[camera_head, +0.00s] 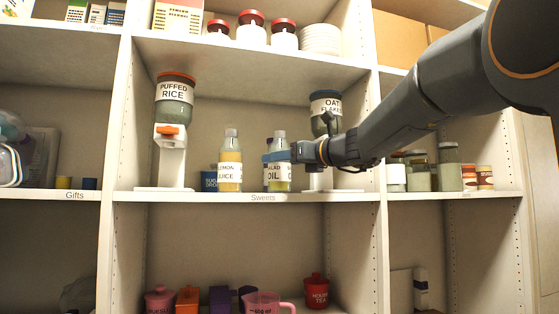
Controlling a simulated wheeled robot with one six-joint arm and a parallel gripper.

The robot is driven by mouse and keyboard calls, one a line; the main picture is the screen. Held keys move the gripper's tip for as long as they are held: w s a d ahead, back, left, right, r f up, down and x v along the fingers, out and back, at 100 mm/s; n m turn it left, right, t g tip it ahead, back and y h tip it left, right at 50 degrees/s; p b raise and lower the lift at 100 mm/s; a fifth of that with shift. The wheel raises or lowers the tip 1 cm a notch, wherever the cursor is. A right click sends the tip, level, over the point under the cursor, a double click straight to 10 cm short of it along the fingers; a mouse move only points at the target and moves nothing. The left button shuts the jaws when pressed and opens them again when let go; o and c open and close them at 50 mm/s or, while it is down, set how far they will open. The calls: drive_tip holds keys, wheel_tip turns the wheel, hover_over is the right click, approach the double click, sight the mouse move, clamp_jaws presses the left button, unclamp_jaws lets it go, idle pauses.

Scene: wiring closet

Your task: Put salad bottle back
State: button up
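The salad bottle (279,174), labelled "salad oil" with a grey cap and yellow-green contents, is upright at the middle shelf, right of the lemon juice bottle. My gripper (276,156) reaches in from the right, with its near finger across the front of the bottle just above the label. It looks shut on the bottle; the far finger is hidden behind it. The bottle's base is close to the shelf board's front edge; I cannot tell whether it touches the board.
The lemon juice bottle (230,165) stands close to the left. A puffed rice dispenser (174,125) is further left. An oat flakes dispenser (325,112) is behind my arm. A blue container (209,181) sits further back. Free shelf shows between the two bottles.

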drive_tip(key=shift+f, duration=0.2)
drive_tip(key=shift+f, duration=0.1)
drive_tip(key=o, duration=1.3)
drive_tip(key=b+v, duration=0.4)
drive_tip(key=v, duration=0.8)
drive_tip(key=shift+r, duration=0.2)
